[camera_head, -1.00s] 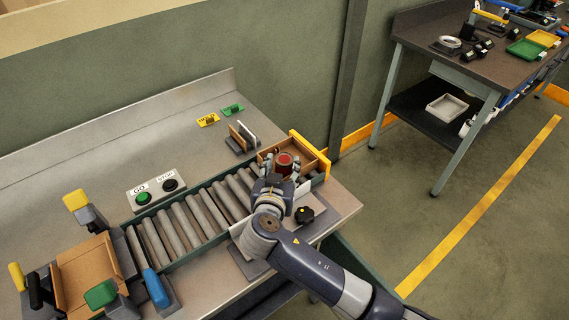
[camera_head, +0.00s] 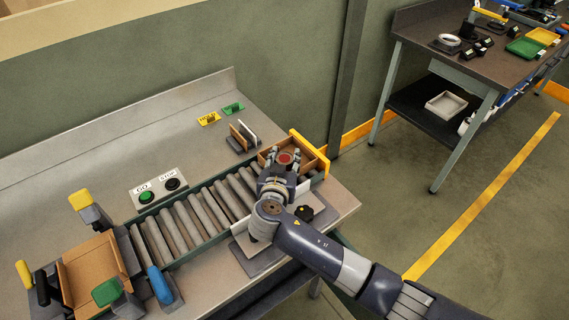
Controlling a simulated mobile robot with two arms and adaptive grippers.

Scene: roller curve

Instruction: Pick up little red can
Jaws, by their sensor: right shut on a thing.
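The little red can (camera_head: 286,158) is at the right end of the roller conveyor, at a brown open box (camera_head: 309,160) beside a yellow end stop. Its red top shows between the fingers of my right gripper (camera_head: 283,160). My right gripper is shut on the can, and its wrist hides the can's lower part. I cannot tell whether the can touches the box floor. My left gripper is not in view.
The roller conveyor (camera_head: 190,219) runs across the grey bench to a second cardboard box (camera_head: 92,270) at the left. A GO/STOP button panel (camera_head: 159,190) stands behind the rollers. A dark workbench (camera_head: 420,45) stands at the far right, with open floor between.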

